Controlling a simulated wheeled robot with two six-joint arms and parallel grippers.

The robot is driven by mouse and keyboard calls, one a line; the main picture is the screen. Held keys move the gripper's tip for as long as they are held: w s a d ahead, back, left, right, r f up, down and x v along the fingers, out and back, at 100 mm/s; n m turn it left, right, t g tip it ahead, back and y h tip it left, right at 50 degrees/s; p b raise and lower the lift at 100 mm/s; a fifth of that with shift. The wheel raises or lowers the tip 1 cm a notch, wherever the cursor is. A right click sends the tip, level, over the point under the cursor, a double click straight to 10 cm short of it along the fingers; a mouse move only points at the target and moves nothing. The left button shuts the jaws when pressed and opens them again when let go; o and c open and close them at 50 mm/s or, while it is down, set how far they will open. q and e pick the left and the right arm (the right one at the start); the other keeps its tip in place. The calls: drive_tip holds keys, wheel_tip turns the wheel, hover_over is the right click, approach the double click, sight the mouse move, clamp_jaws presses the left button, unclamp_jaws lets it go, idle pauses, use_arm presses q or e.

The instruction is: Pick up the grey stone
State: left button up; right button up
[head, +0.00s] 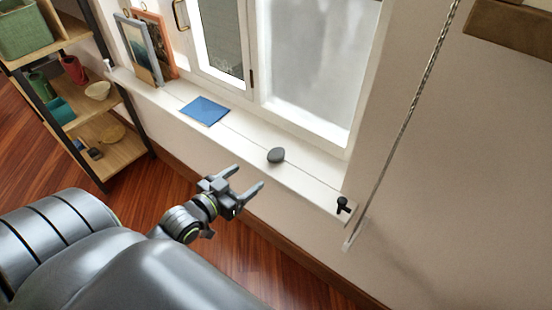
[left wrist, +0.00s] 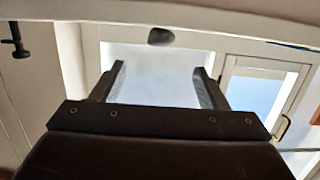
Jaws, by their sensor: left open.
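The grey stone (head: 276,155) is a smooth dark oval lying on the white window sill (head: 312,187), below the window. It also shows in the left wrist view (left wrist: 161,36), near the top middle, beyond the fingertips. My left gripper (head: 250,179) is open and empty, in front of the sill and to the lower left of the stone, apart from it. In the left wrist view its two fingers (left wrist: 157,72) stand wide apart with nothing between them. My right gripper is not in view.
A blue flat item (head: 205,111) lies on the sill, left of the stone. Framed pictures (head: 143,52) lean at the sill's left end. A black hook-like fitting (head: 343,205) is at its right end, near a hanging cord (head: 408,117). A shelf (head: 118,150) stands at left.

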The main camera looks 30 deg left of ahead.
use_arm(q)
drive_tip(key=b, duration=0.2)
approach(280, 151)
drive_tip(key=w+f, duration=0.1)
drive_tip(key=w, duration=0.2)
drive_tip(key=w+f, duration=0.1)
drive_tip(key=w, duration=0.1)
drive_tip(key=shift+w+f, duration=0.1)
drive_tip(key=shift+f, duration=0.25)
drive_tip(key=b+x, duration=0.1)
drive_tip(key=x, duration=0.4)
drive_tip(key=shift+a, duration=0.15)
drive_tip(key=shift+w, duration=0.4)
drive_tip(key=c, duration=1.1)
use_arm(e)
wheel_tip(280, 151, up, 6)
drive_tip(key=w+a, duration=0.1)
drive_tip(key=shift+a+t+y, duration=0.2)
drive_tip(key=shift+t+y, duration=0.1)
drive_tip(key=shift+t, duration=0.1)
use_arm(q)
drive_tip(key=shift+r, duration=0.15)
drive_tip(key=shift+c, duration=0.2)
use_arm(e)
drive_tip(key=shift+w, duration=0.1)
